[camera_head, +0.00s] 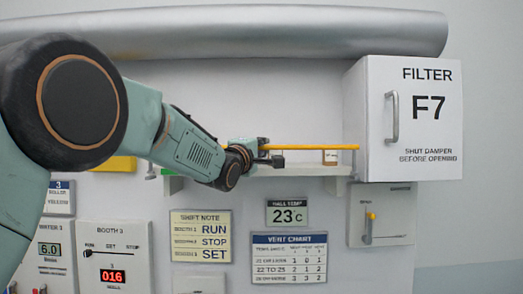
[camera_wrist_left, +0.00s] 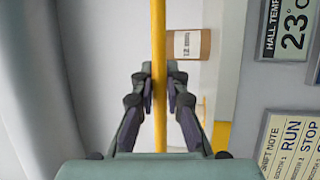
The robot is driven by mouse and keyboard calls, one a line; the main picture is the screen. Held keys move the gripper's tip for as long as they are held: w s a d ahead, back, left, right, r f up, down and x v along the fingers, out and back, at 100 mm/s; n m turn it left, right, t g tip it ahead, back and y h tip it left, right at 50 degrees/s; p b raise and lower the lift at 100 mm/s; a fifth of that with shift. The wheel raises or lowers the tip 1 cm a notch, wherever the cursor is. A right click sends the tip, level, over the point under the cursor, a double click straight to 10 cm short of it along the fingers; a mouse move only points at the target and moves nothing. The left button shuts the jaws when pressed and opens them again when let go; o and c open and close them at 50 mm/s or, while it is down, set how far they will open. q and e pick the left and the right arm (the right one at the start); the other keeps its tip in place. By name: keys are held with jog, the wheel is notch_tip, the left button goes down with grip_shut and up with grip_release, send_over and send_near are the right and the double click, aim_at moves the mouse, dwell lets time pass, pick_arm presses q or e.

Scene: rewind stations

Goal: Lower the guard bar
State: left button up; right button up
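The guard bar (camera_head: 310,147) is a thin yellow bar. In the head view it lies level in front of the shelf, with its right end at the filter cabinet. It also shows in the left wrist view (camera_wrist_left: 158,40), running from top to bottom between the fingers. My left gripper (camera_head: 272,154) is at the bar's left part. In the left wrist view its fingers (camera_wrist_left: 159,88) are closed in on both sides of the bar and appear to grip it. My right gripper is not in view.
The shelf (camera_head: 300,171) carries a small brown box (camera_head: 330,158) behind the bar. The filter cabinet F7 (camera_head: 425,150) stands at the right. A silver duct (camera_head: 240,32) runs above. Signs and booth panels (camera_head: 113,255) fill the wall below.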

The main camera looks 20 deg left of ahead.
pick_arm(q)
jog(key=shift+s+d, duration=0.1)
jog(key=shift+s, duration=0.3)
grip_shut()
jog(key=shift+w+f, duration=0.1)
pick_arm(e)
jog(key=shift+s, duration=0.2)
pick_arm(q)
jog(key=shift+w+f, duration=0.1)
jog(key=shift+w, duration=0.05)
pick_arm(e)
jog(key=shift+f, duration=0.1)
